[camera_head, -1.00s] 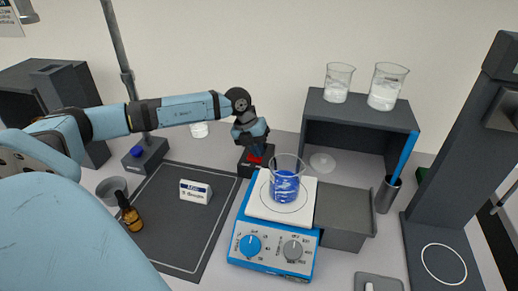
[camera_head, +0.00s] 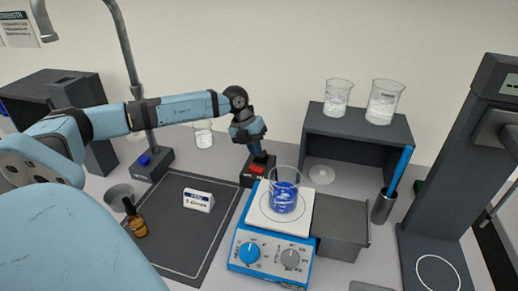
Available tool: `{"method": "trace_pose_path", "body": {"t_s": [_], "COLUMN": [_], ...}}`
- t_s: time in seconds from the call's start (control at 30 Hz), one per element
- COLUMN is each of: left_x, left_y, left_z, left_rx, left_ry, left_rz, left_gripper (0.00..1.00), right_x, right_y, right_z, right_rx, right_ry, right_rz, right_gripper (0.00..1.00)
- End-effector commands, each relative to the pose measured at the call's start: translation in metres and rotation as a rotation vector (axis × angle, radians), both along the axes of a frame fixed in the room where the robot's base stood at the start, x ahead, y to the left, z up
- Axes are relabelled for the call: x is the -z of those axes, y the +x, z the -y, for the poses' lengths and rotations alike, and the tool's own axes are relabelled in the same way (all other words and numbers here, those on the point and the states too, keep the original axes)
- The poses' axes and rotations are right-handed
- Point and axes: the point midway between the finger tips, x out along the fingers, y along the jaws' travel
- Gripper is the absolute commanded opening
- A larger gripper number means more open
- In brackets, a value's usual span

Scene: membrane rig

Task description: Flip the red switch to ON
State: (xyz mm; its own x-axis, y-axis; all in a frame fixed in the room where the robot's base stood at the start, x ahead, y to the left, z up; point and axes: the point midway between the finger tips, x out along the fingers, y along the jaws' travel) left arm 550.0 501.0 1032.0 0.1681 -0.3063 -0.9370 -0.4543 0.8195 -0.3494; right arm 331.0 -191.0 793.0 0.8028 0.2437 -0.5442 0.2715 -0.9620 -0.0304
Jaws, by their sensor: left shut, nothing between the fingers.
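The red switch (camera_head: 258,169) sits on a dark box (camera_head: 247,178) behind the hotplate, near the wall. Its ON or OFF marking is too small to read. My left gripper (camera_head: 261,156) is shut and empty. It points down just above the red switch, at its back edge. I cannot tell whether the fingertips touch the switch or the box. My right gripper is not in view.
A blue and white hotplate (camera_head: 250,230) with a beaker of blue liquid (camera_head: 284,197) stands close in front of the switch. A dark shelf (camera_head: 330,120) carries two beakers. A dark mat (camera_head: 190,235) with a bottle (camera_head: 135,222) lies at left.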

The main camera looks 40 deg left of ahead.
Motion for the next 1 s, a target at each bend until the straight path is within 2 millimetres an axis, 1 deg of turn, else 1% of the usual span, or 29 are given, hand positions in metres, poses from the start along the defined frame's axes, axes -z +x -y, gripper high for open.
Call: {"method": "trace_pose_path", "body": {"t_s": [0.03, 0.2, 0.3, 0.4, 0.5, 0.6, 0.9, 1.0], "left_x": [-0.014, -0.053, -0.072, -0.086, -0.094, -0.097, -0.098, -0.101], "left_y": [0.001, 0.0, -0.001, -0.001, -0.001, -0.002, -0.002, -0.002], "left_z": [0.0, -0.001, -0.001, -0.001, -0.001, -0.001, -0.001, -0.002], "left_rx": [0.001, 0.001, 0.002, 0.001, 0.001, 0.001, 0.001, 0.001], "left_ry": [0.001, 0.0, 0.0, -0.001, -0.001, -0.001, -0.001, -0.001], "left_rz": [0.005, 0.004, 0.004, 0.003, 0.001, 0.001, 0.001, 0.001], "left_gripper": [0.0, 0.0, 0.0, 0.0, 0.0, 0.0, 0.0, 0.0], "right_x": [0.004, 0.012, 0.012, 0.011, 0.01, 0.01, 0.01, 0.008], "right_y": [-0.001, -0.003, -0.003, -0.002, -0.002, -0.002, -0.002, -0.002], "right_z": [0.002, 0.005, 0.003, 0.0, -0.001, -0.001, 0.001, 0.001], "right_rx": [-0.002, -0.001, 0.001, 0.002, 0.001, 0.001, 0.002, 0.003], "right_ry": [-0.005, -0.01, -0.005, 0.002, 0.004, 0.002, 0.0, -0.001], "right_rz": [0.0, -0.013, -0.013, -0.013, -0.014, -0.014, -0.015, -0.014], "right_gripper": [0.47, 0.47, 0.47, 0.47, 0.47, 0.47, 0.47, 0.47]}}
